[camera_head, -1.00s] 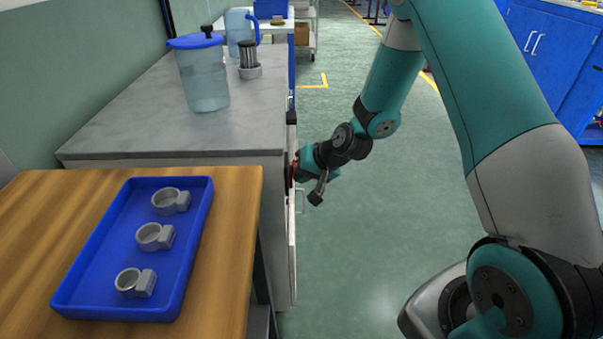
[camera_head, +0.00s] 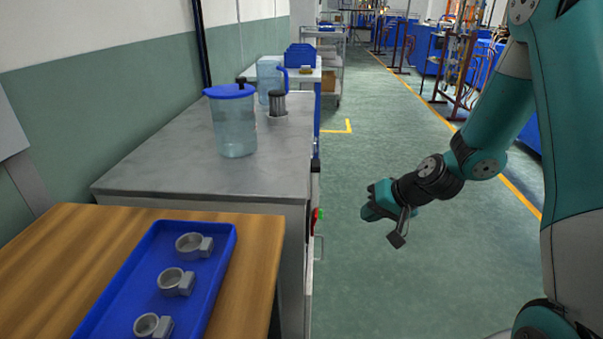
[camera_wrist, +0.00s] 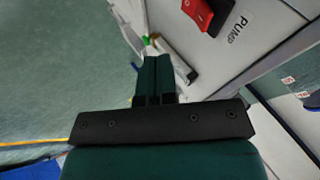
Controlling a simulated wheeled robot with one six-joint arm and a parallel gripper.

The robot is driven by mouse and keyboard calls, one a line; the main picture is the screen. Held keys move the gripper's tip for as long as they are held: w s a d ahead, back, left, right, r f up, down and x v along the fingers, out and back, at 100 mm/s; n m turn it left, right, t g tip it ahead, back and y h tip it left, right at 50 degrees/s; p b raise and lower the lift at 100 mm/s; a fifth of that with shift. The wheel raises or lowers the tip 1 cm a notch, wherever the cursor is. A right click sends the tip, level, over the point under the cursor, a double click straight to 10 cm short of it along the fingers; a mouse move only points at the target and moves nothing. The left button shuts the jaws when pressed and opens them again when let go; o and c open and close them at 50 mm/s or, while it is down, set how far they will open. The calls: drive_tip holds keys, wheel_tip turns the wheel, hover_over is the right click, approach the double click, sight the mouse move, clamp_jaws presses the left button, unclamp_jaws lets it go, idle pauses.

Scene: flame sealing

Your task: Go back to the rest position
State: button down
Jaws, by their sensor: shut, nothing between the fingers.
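My gripper (camera_head: 372,206) hangs over the open floor to the right of the grey-topped cabinet, apart from it. In the wrist view my gripper (camera_wrist: 154,62) shows its two dark green fingers together with nothing between them. A red switch (camera_head: 316,216) sits on the cabinet's right side, to the left of my gripper. In the wrist view the red switch (camera_wrist: 200,12) is at the top, beside a label reading PUMP.
A lidded jar (camera_head: 233,122) and a grey fixture with a dark cylinder (camera_head: 278,104) stand on the cabinet (camera_head: 165,170). A blue tray (camera_head: 222,262) with several grey ring parts lies on the wooden table (camera_head: 60,250). The floor (camera_head: 400,285) around my gripper is clear.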

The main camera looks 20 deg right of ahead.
drive_tip(key=s+a+r+n+g+y, duration=0.1)
drive_tip(key=s+a+r+n+g, duration=0.15)
drive_tip(key=s+a+r, duration=0.35)
drive_tip(key=s+a+r+n+g, duration=0.2)
drive_tip(key=s+a+r+n, duration=0.25)
drive_tip(key=a, duration=0.45)
drive_tip(key=s+a+r+n+g+h, duration=0.1)
drive_tip(key=s+a+r+n, duration=0.15)
drive_tip(key=s, duration=0.45)
drive_tip(key=s+a+r+n+g+h, duration=0.1)
drive_tip(key=s+r+n, duration=0.1)
drive_tip(key=s+r, duration=0.3)
wheel_tip(320, 180, up, 14)
drive_tip(key=p, duration=1.6)
drive_tip(key=shift+s+r, duration=0.25)
drive_tip(key=shift+s, duration=0.15)
drive_tip(key=shift+a, duration=0.1)
